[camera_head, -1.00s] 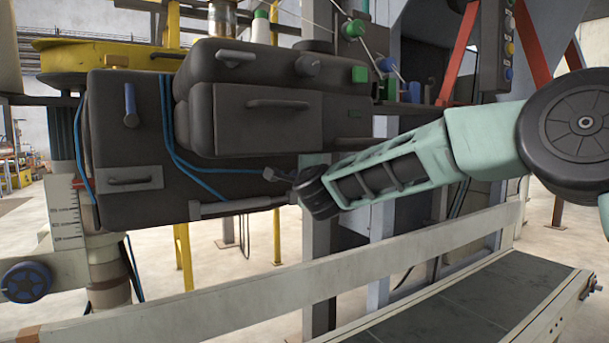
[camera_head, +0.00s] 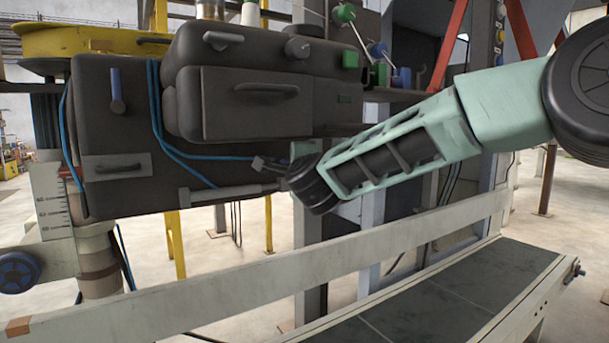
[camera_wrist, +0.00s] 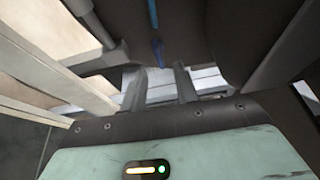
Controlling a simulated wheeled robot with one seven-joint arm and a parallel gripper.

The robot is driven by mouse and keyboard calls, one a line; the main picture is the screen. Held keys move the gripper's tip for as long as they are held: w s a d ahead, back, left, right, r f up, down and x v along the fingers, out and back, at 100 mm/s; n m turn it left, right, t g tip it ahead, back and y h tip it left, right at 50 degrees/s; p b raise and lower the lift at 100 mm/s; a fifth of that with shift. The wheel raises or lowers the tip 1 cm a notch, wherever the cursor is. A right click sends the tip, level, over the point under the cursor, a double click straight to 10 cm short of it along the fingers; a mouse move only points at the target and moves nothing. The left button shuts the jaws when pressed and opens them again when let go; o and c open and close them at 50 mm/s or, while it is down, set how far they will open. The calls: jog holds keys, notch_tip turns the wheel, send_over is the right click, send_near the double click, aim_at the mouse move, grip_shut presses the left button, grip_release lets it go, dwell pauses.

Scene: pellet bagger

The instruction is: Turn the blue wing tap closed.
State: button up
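A blue handle (camera_head: 117,88) stands upright on a round hub on the left of the dark machine's front. It may be the wing tap, but I cannot tell for sure, because other blue parts are in view. My gripper (camera_head: 262,163) is well to its right and lower, beside the machine's lower front. In the wrist view my gripper (camera_wrist: 161,82) has its two fingers apart with nothing between them. A small dark blue part (camera_wrist: 158,52) shows beyond the fingertips there, apart from them; which part it is I cannot tell.
Blue hoses (camera_head: 160,120) run down the machine's front near a grey rod (camera_head: 232,193). A pale rail (camera_head: 250,272) and a conveyor (camera_head: 450,295) lie below my arm. A blue star handwheel (camera_head: 17,272) is at lower left, a blue block (camera_head: 402,78) at upper right.

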jog(key=v, duration=1.3)
jog(key=shift+s, duration=0.15)
